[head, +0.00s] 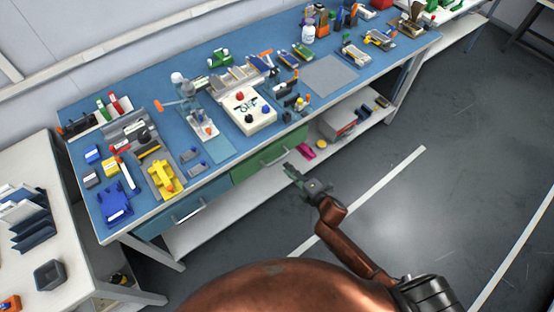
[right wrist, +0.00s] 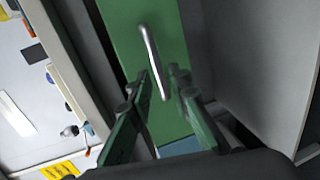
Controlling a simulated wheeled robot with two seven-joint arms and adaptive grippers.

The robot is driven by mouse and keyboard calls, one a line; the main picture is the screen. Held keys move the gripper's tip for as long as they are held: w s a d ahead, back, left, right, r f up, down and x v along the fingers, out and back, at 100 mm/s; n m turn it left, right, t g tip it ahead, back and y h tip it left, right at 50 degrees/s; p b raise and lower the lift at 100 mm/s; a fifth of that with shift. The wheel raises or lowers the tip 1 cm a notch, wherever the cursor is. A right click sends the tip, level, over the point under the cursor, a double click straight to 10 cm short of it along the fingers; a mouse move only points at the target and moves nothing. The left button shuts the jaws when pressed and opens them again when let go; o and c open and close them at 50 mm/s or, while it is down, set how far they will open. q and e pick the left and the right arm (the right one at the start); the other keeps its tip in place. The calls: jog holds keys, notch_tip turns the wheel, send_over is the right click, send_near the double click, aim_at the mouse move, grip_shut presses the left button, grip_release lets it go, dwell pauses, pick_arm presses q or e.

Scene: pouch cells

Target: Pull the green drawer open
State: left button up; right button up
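The green drawer (head: 244,173) sits under the front edge of the blue-topped bench, and its front looks shut. Its front (right wrist: 118,30) fills the upper middle of the right wrist view, with a silver bar handle (right wrist: 150,48) on it. My right gripper (head: 288,168) is in front of the drawer by the handle. In the right wrist view its two green fingers (right wrist: 160,74) stand apart, one on each side of the handle's line, with a gap showing. I cannot tell whether the left finger touches the handle. My left gripper is not in view.
A blue drawer (head: 170,216) with its own handle is left of the green one. The bench top (head: 222,160) holds many tools and parts. A lower shelf (head: 225,218) runs beneath. The floor (head: 420,200) in front is clear apart from white lines.

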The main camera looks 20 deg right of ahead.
aim_at(278, 158)
jog(key=b+x, duration=0.1)
jog(key=x, duration=0.3)
jog(key=b+x, duration=0.1)
jog(key=x, duration=0.2)
jog(key=shift+w+a+r, duration=0.15)
jog(key=shift+w+a, duration=0.05)
jog(key=shift+w, duration=0.2)
jog(key=c, duration=0.3)
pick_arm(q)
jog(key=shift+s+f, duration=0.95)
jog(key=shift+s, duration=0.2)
pick_arm(e)
grip_shut()
